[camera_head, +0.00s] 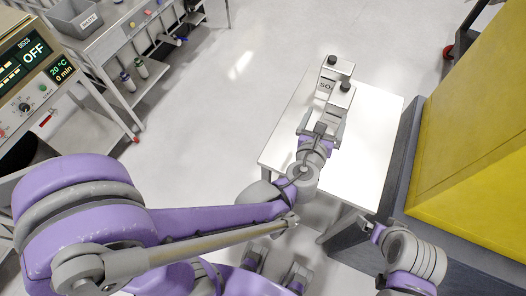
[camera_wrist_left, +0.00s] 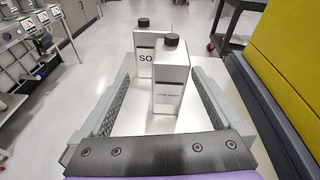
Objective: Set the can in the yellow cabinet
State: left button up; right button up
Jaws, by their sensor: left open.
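Two pale rectangular cans with black caps stand upright on a white table. The nearer can (camera_head: 339,97) also shows in the left wrist view (camera_wrist_left: 172,88); its small label is hard to read. The farther can (camera_head: 334,68) is partly hidden behind it and shows "SO" in the left wrist view (camera_wrist_left: 145,62). My left gripper (camera_head: 325,122) is open and empty, its fingers on either side of the nearer can, with no clear contact. The yellow cabinet (camera_head: 470,140) is at the right; its inside is not visible. My right wrist (camera_head: 412,255) is at the lower right, its jaws unclear.
The white table (camera_head: 285,140) has bare surface around the cans. A dark grey base (camera_head: 400,165) edges the cabinet beside the table. A lab bench with a grey bin (camera_head: 78,18) and an instrument with a display (camera_head: 35,65) stand at the left. Open floor lies between.

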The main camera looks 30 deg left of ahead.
pick_arm(q)
jog(key=s+a+f+n+g+y, duration=0.3)
jog(key=s+a+n+g, duration=0.25)
jog(key=a+n, duration=0.85)
jog(key=s+f+n+g+h, duration=0.1)
jog(key=s+n+g, duration=0.1)
jog(key=s+n, duration=0.5)
jog(key=s+f+n+g+h, duration=0.2)
jog(key=s+n, duration=0.5)
jog(key=n, duration=0.6)
jog(key=shift+d+f+h, duration=0.3)
jog(key=shift+d, duration=0.15)
